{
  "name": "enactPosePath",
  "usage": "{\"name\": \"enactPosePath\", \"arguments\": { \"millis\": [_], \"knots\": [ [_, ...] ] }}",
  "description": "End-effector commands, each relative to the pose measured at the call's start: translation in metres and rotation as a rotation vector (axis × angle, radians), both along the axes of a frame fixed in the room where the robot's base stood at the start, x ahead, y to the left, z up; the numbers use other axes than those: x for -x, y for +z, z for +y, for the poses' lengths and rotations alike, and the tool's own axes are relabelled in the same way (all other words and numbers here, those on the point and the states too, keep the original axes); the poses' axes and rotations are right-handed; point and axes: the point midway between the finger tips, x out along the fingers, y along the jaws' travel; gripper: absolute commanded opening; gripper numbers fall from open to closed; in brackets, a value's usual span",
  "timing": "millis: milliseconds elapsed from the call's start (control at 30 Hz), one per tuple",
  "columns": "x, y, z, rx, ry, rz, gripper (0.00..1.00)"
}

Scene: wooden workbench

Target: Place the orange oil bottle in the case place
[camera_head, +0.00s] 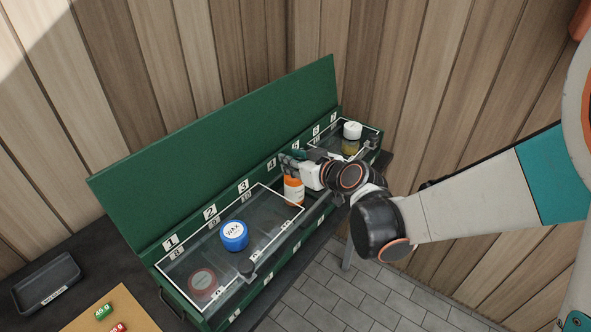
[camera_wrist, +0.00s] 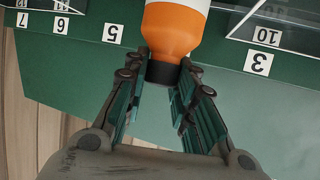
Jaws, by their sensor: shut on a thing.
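The orange oil bottle (camera_head: 293,190), orange with a white label band, is upright in the open middle stretch of the green case (camera_head: 215,170). It also shows in the wrist view (camera_wrist: 172,32), where its black cap (camera_wrist: 163,73) sits between the fingers. My gripper (camera_wrist: 164,88) is shut on the cap end; it also shows in the head view (camera_head: 290,166). In the wrist view the bottle lies between the number plates 5 (camera_wrist: 112,33) and 3 (camera_wrist: 258,63). Plate 4 is hidden there. I cannot tell whether the bottle's base touches the case floor.
A clear cover (camera_head: 190,262) spans the near compartments, with a blue wax jar (camera_head: 233,236) on it. Another clear cover at the far end has a white-capped jar (camera_head: 351,135) by it. A dark tray (camera_head: 47,283) and small green and red weights (camera_head: 104,311) are at lower left.

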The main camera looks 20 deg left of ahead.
Motion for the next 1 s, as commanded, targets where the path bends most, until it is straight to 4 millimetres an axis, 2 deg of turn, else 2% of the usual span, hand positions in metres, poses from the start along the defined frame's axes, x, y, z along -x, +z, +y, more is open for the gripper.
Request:
{"name": "enactPosePath", "arguments": {
  "millis": [33, 100, 467, 500, 600, 1000],
  "knots": [
    [-0.0002, -0.0116, 0.0001, 0.000, 0.000, 0.000, 0.00],
    [0.0000, -0.0166, -0.0001, 0.000, 0.000, 0.000, 0.00],
    [0.0002, -0.0170, -0.0001, 0.000, 0.000, 0.000, 0.00],
    [0.0002, -0.0178, -0.0001, 0.000, 0.000, 0.000, 0.27],
    [0.0002, -0.0175, -0.0001, 0.000, 0.000, 0.000, 0.45],
    [0.0003, -0.0141, -0.0002, 0.000, 0.000, 0.000, 0.45]
  ]
}}
